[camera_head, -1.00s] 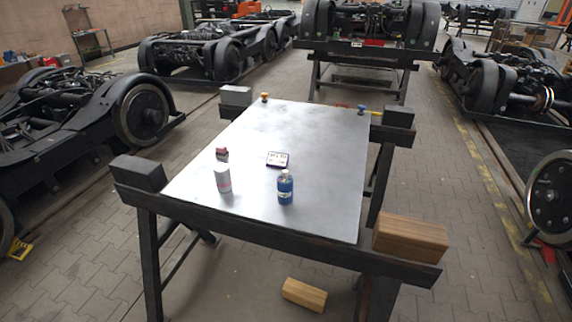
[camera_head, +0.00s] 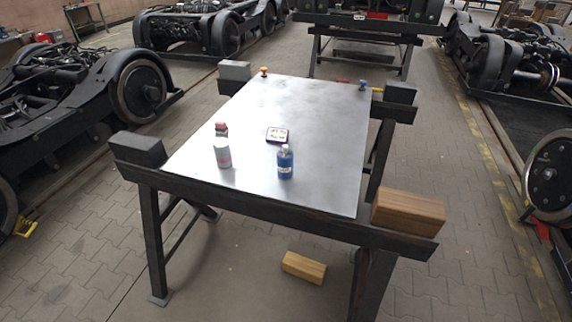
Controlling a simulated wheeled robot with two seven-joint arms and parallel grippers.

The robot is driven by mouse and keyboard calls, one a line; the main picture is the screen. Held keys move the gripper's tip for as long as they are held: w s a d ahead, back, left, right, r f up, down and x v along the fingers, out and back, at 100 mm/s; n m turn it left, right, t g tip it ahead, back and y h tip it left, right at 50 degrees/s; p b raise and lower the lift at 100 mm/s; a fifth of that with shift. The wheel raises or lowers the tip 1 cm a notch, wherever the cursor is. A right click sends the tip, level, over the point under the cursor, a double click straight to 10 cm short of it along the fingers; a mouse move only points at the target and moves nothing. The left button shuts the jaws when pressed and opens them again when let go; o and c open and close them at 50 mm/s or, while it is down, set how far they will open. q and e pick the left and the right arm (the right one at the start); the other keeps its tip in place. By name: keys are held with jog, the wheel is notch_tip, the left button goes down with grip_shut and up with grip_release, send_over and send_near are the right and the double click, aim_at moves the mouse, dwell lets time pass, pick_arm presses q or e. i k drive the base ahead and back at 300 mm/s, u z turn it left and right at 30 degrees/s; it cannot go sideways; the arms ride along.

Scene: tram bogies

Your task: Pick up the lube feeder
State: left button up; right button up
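No thing in view is clearly labelled as the lube feeder, so I cannot tell which one it is. On the metal-topped table (camera_head: 310,110) stand a white can (camera_head: 222,155) with reddish print and a blue bottle (camera_head: 285,163). A small dark-red-topped item (camera_head: 221,129) is just behind the can, partly hidden by it. A small dark square item with a pale label (camera_head: 277,135) lies near the middle. A small orange-topped piece (camera_head: 264,72) and a blue-topped piece (camera_head: 363,85) stand at the far edge. Neither of my grippers is in view.
A wooden block (camera_head: 408,211) sits on the table's front right beam, and another (camera_head: 304,267) lies on the floor below. Bogies (camera_head: 90,95) stand left, right and behind.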

aim_at(285, 163)
jog(key=z, duration=0.05)
jog(key=k, duration=0.5)
jog(key=z, duration=2.3)
jog(key=i, duration=3.35)
jog(key=u, duration=3.4)
jog(key=i, duration=1.05)
